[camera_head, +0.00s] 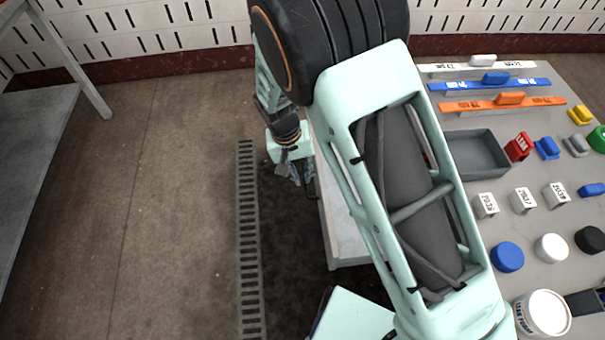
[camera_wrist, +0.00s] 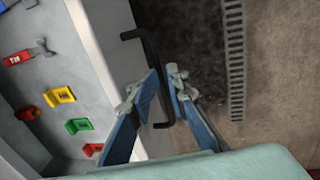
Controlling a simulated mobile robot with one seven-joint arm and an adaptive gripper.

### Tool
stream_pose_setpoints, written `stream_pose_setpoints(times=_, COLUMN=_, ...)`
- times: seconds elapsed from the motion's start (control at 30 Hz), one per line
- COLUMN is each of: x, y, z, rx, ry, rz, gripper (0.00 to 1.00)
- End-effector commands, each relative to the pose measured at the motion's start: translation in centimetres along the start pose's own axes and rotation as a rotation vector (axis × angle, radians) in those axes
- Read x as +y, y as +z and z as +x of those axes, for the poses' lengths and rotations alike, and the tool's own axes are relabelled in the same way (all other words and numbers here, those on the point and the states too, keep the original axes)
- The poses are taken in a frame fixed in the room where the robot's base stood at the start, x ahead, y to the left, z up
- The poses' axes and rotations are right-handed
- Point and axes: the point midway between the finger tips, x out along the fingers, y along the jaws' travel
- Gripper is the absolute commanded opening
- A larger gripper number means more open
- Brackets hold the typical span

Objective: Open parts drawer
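A black bar handle (camera_wrist: 147,50) shows in the wrist view, fixed to a light grey panel (camera_wrist: 112,60), which looks like the parts drawer's front. My gripper (camera_wrist: 163,82) has its two blue-padded fingers drawn close together on either side of the handle's bar, with the bar filling the gap. In the head view my gripper (camera_head: 299,174) is low, at the left side of the workbench, beside a pale grey box-like side (camera_head: 347,250). My arm covers much of this side, so I cannot tell how far the drawer stands out.
The grey workbench (camera_head: 455,215) holds an empty grey tray (camera_head: 478,152), coloured blocks, labelled white cubes and round lids. Yellow (camera_wrist: 60,96) and green (camera_wrist: 79,126) parts lie on a grey surface behind the panel. A floor grate (camera_head: 248,240) and open floor lie to the left.

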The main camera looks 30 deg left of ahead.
Motion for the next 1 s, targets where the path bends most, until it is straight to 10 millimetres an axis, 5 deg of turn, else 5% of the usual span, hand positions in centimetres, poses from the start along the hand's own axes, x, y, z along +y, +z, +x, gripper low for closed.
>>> stream_pose_setpoints(times=0.6, x=-0.1, y=0.0, z=-10.8, rx=0.002, ry=-0.002, rz=0.0, gripper=0.14)
stream_pose_setpoints(times=1.0, x=0.0, y=0.1, z=-11.8, rx=0.0, ry=0.0, rz=0.0, gripper=0.14)
